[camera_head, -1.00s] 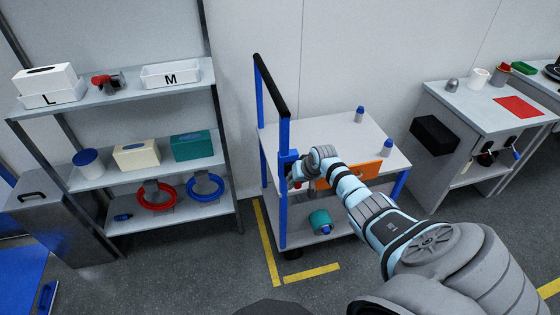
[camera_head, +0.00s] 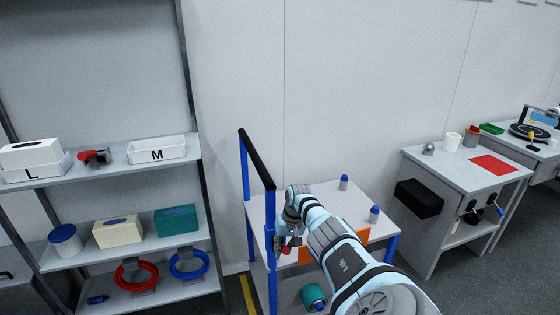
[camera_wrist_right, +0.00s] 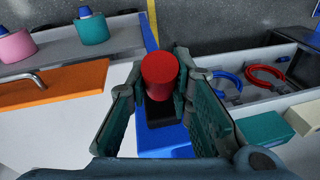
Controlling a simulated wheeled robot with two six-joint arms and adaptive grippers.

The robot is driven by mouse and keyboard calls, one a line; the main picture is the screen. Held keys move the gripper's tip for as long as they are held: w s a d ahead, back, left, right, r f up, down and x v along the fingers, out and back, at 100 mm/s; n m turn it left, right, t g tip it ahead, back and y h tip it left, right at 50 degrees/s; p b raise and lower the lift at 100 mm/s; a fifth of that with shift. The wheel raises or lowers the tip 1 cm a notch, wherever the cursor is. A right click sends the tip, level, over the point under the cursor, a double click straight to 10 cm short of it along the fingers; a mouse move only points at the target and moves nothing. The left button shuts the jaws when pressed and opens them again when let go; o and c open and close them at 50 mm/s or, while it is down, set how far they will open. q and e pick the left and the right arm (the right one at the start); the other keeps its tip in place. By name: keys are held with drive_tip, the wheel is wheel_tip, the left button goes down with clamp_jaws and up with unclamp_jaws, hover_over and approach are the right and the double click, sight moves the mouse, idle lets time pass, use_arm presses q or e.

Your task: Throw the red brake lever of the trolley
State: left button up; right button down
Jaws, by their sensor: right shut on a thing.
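The trolley (camera_head: 322,193) has blue posts, a black push bar (camera_head: 256,158) and a pale top. Its red brake lever shows as a small red piece (camera_head: 287,250) beside the near blue post in the head view. In the right wrist view the lever's red knob (camera_wrist_right: 160,76) stands between my fingers, above a blue bracket (camera_wrist_right: 168,143). My right gripper (camera_head: 290,244) is shut on the red lever; its fingers flank the knob in the wrist view (camera_wrist_right: 161,85). My arm hides part of the trolley top and front. My left gripper is out of view.
A teal container (camera_head: 313,296) sits on the lower shelf. A loaded grey shelf rack (camera_head: 100,178) stands left, a workbench (camera_head: 455,165) right.

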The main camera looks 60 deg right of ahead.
drive_tip(key=c, duration=1.4)
unclamp_jaws()
drive_tip(key=r, duration=0.4)
drive_tip(key=s+r, duration=0.1)
drive_tip(key=r, duration=0.3)
drive_tip(key=s+r, duration=0.1)
drive_tip(key=r, duration=0.2)
drive_tip(key=shift+s+d+r, duration=0.1)
drive_tip(key=shift+d+r, duration=0.25)
drive_tip(key=shift+r, duration=0.05)
